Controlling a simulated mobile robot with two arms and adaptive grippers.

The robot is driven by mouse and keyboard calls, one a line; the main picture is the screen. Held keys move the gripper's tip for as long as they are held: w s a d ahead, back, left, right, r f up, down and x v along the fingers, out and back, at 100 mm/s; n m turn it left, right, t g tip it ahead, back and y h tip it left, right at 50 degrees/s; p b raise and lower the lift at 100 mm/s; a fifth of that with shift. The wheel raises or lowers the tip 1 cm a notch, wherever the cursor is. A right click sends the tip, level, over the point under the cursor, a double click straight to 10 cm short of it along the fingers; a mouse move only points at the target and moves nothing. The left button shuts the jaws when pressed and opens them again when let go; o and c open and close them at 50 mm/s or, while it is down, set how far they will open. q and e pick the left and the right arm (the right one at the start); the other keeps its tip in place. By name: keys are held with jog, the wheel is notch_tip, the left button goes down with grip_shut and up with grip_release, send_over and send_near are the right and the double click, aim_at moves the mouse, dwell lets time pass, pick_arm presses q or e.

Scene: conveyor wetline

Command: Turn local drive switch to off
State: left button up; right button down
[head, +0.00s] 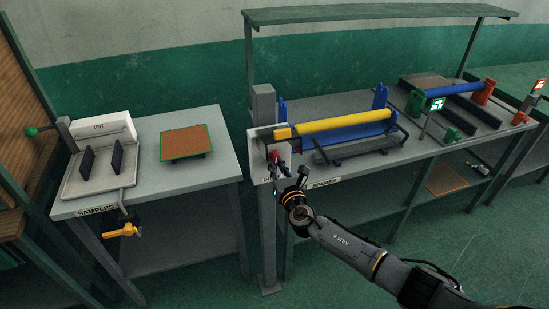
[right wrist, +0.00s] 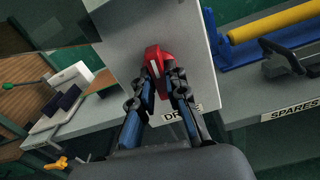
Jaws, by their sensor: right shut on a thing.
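The local drive switch is a red handle (right wrist: 156,60) on a light grey panel (right wrist: 130,35), with a label below that partly reads "DR". In the head view the red handle (head: 274,158) is small, at the left end of the spares bench. My right gripper (right wrist: 162,75) is shut on the red handle, one finger on each side. In the head view the right gripper (head: 280,168) reaches the panel from the front, and its fingers partly hide the switch. The handle looks slightly tilted in the wrist view. My left gripper is not in view.
The spares bench (head: 335,170) carries a yellow roller (head: 345,121) in a blue frame, just right of the switch. A samples table (head: 215,165) with a white test device (head: 104,135) stands to the left. A gap with bare floor separates the two.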

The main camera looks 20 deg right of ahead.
jog(key=shift+n, duration=0.3)
jog(key=c, duration=1.3)
grip_release()
jog(key=shift+c, duration=0.2)
jog(key=s+p, duration=0.2)
jog(key=s, duration=0.2)
jog(key=shift+s+d, duration=0.1)
jog(key=shift+s, duration=1.45)
